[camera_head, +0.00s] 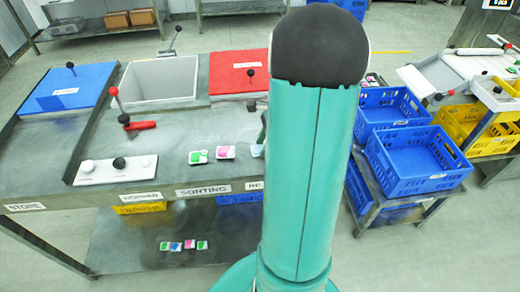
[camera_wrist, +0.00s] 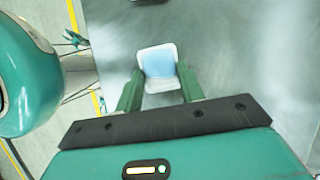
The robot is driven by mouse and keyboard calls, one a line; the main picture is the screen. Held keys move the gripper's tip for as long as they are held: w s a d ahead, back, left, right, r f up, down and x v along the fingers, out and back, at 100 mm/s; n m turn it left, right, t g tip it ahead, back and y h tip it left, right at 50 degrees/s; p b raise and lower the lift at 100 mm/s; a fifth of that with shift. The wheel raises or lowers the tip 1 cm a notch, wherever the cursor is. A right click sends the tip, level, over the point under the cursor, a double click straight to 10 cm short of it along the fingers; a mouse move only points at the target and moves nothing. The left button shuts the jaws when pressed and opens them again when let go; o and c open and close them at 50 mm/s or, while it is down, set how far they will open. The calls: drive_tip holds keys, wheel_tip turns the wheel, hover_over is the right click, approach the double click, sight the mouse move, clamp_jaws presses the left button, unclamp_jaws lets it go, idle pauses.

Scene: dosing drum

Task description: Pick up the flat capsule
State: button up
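A flat white capsule with a light blue face (camera_wrist: 158,68) lies on the grey metal table in the wrist view. My gripper (camera_wrist: 160,84) is open, its two green fingers set apart, with the tips at the capsule's near left and right sides. I cannot tell whether either finger touches it. In the head view only part of a pale blue and white piece (camera_head: 257,151) shows at the left edge of my arm, which hides most of my gripper. A green-and-white piece (camera_head: 198,157) and a pink-and-white piece (camera_head: 225,152) lie to its left on the table.
A white panel with knobs (camera_head: 118,169) and a red-knobbed lever (camera_head: 118,98) stand on the table at left. Behind are a blue lid (camera_head: 75,87), an open white bin (camera_head: 160,80) and a red lid (camera_head: 235,75). Blue crates (camera_head: 415,160) stand at right. Several small pieces lie on the lower shelf.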

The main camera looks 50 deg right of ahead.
drive_tip(key=c, duration=0.4)
drive_tip(key=shift+r, duration=0.1)
